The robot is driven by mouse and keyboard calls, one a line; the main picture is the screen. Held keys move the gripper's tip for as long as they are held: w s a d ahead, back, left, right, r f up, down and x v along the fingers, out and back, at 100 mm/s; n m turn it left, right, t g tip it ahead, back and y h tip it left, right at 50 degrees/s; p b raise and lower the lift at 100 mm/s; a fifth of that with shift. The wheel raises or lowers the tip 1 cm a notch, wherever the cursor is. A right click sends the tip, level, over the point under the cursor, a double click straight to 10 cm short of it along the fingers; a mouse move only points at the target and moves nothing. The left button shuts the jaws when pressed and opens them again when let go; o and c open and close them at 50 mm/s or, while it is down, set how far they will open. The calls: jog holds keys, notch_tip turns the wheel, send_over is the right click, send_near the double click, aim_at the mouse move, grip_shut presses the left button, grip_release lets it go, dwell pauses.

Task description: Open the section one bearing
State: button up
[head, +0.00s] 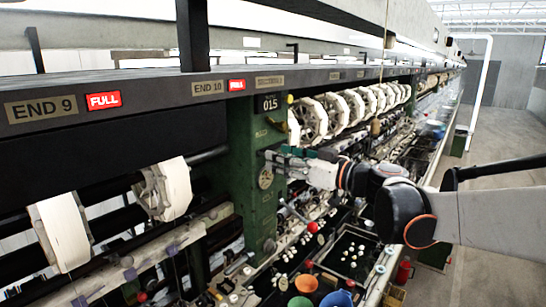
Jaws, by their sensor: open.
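A green upright post (246,140) with a plate reading 015 stands in the middle of the head view. A round pale disc (265,178) sits on its face, and a small yellow part (276,125) shows higher up. I cannot tell for sure which part is the section one bearing. My gripper (272,160) is at the post's right side, its fingers pointing left just above the disc. The jaws are open and seem empty. Whether they touch the post cannot be told. My gripper and arm hide part of the machine behind.
White reels (62,232) hang left of the post, and a row of reels (336,112) runs off to its right. Below are red-knobbed levers (312,227), dark basins (352,250), an orange bowl (306,284) and a blue bowl (337,299). The aisle floor (495,265) is clear at right.

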jog(key=shift+x, duration=1.7)
grip_shut()
jog(key=w+d+b, duration=0.1)
jog(key=w+d, duration=0.1)
jog(key=w, duration=0.1)
jog(key=w+d+b, duration=0.1)
jog(key=w+d, duration=0.1)
jog(key=w, duration=0.1)
jog(key=w+d, duration=0.2)
jog(key=d, duration=0.1)
jog(key=shift+w+b, duration=0.4)
grip_release()
